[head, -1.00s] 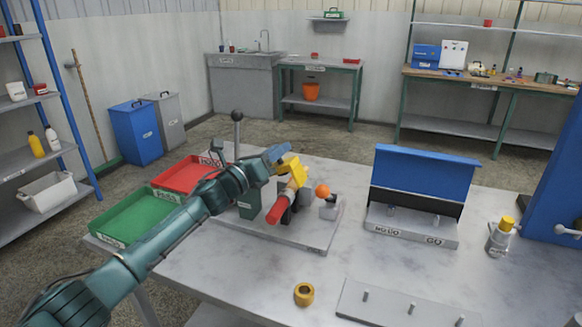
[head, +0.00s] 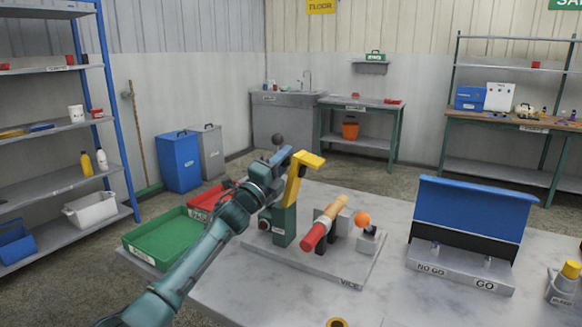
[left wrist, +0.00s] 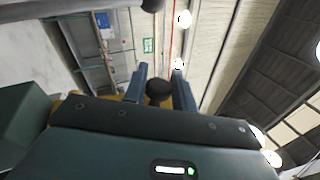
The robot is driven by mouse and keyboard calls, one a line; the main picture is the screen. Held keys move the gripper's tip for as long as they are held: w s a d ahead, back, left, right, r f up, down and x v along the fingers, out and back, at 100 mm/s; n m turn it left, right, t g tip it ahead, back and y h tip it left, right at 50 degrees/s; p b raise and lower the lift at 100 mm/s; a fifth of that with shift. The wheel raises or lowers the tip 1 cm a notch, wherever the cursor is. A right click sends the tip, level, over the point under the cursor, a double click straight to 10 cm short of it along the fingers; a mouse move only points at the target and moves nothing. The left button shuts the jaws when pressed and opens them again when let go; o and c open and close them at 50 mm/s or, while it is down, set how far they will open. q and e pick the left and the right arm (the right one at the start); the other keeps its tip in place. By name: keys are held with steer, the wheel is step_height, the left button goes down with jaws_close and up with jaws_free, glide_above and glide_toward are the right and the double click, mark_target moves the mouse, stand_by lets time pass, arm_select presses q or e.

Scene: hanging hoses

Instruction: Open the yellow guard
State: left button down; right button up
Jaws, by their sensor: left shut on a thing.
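The yellow guard (head: 297,178) stands swung up on the green block (head: 284,226) at the left of the vice base (head: 340,272). Its top arm sticks out to the right, above and clear of the tan and red cylinder (head: 326,219). My left gripper (head: 283,160) is at the guard's upper left side and shut on it. In the left wrist view a dark round knob (left wrist: 158,90) sits between the fingers, with bits of yellow (left wrist: 68,106) behind the gripper body. The guard's far side is hidden. My right gripper is not in view.
An orange ball (head: 362,218) stands right of the cylinder. A dark ball knob (head: 277,140) is just behind my gripper. Green (head: 150,250) and red (head: 200,199) trays lie left, near my arm. The blue-backed NO GO/GO gauge (head: 460,275) stands right, with bare table between.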

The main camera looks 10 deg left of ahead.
arm_select(q)
steer(key=shift+w+a+f+n+t+y, duration=0.15)
steer(key=shift+a+f+n+t+y, duration=0.15)
steer(key=shift+a+n+y, duration=0.5)
steer(key=shift+d, duration=0.2)
steer(key=c, duration=1.2)
jaws_free()
steer(key=shift+r, duration=0.1)
steer(key=shift+o, duration=0.2)
steer(key=v, duration=1.3)
steer(key=shift+b, duration=0.35)
steer(key=shift+a, duration=0.1)
